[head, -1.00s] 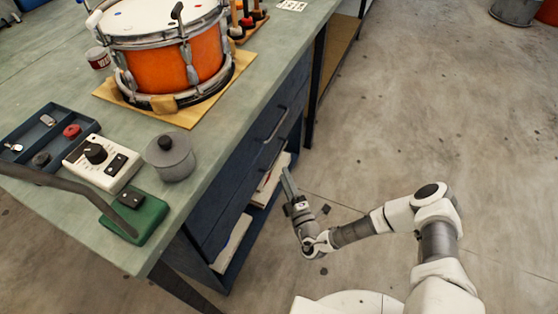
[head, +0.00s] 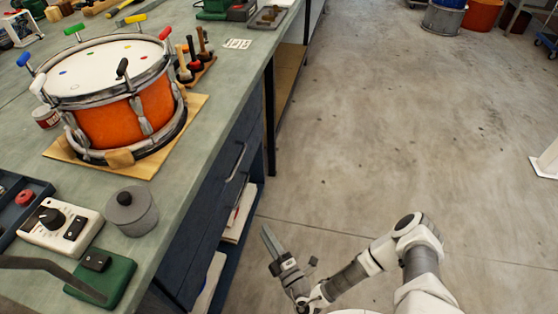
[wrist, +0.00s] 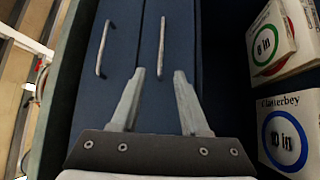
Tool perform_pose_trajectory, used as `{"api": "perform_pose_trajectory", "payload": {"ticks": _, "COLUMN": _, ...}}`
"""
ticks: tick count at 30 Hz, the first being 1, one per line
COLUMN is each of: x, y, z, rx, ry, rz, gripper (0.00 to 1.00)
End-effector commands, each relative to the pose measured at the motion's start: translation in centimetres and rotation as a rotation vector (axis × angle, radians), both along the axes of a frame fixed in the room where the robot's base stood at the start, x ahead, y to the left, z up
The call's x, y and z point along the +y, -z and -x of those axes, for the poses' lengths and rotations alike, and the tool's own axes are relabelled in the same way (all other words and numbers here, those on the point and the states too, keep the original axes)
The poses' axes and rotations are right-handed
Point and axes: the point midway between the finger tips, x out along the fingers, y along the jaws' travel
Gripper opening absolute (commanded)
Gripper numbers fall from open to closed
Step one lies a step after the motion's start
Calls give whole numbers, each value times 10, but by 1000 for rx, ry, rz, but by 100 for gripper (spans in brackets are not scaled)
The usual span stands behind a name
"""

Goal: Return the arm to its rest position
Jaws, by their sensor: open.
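My gripper (head: 268,240) is in front of the bench's side, low over the floor, with my white and grey arm folded behind it at the lower right. In the wrist view my gripper (wrist: 157,90) shows two separate fingers with nothing between them. Beyond the fingers are blue drawer fronts (wrist: 180,70) with two metal handles (wrist: 161,47). The arm stands clear of the bench top in the head view.
An orange drum (head: 112,124) stands on a wooden board on the bench (head: 185,170). A grey lidded pot (head: 132,212), a white dial box (head: 60,226) and a green block (head: 103,279) lie near the edge. Boxed drumheads (wrist: 285,135) sit on the open shelf. The floor (head: 400,130) to the right is clear.

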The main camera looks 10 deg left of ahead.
Motion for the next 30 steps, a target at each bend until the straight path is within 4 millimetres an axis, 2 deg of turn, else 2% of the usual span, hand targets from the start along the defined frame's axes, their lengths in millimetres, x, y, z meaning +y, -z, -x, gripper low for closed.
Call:
{"api": "perform_pose_trajectory", "payload": {"ticks": 5, "x": 0, "y": -2, "z": -1, "rx": -10, "ry": -6, "rz": 4, "gripper": 45}}
{"api": "perform_pose_trajectory", "payload": {"ticks": 8, "x": 0, "y": -14, "z": -6, "rx": -56, "ry": -39, "rz": 23, "gripper": 45}}
{"api": "perform_pose_trajectory", "payload": {"ticks": 13, "x": 1, "y": -58, "z": -18, "rx": -244, "ry": -175, "rz": 103, "gripper": 45}}
{"api": "perform_pose_trajectory", "payload": {"ticks": 18, "x": 2, "y": -108, "z": -19, "rx": -476, "ry": -341, "rz": 208, "gripper": 45}}
{"api": "perform_pose_trajectory", "payload": {"ticks": 24, "x": 0, "y": -158, "z": -9, "rx": -744, "ry": -527, "rz": 337, "gripper": 45}}
{"api": "perform_pose_trajectory", "payload": {"ticks": 30, "x": -8, "y": -201, "z": 8, "rx": -1010, "ry": -706, "rz": 472, "gripper": 45}}
